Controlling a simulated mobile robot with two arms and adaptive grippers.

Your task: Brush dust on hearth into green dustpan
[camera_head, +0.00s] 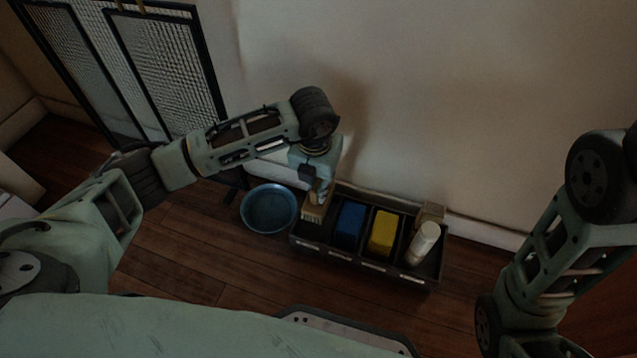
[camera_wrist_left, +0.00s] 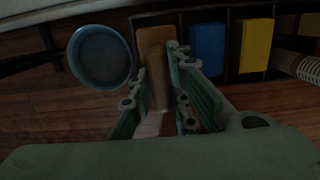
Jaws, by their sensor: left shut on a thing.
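My left gripper (camera_head: 318,195) points down over the left end of a dark compartment tray (camera_head: 365,264). It is shut on the handle of a brush with tan bristles (camera_head: 314,214). In the left wrist view, the brush's wooden handle (camera_wrist_left: 158,80) lies between the two fingers of the left gripper (camera_wrist_left: 170,95). The brush head is at the tray's leftmost compartment; I cannot tell whether it still touches the tray. My right arm is at the right edge, and its gripper is out of view. I see no green dustpan, and no dust can be made out.
The tray also holds a blue block (camera_head: 349,224), a yellow block (camera_head: 384,233) and a white cylinder (camera_head: 423,243). A blue bowl (camera_head: 269,208) stands just left of it. A black-framed mesh screen (camera_head: 165,70) stands at upper left. Wooden floor (camera_head: 220,265) is clear in front.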

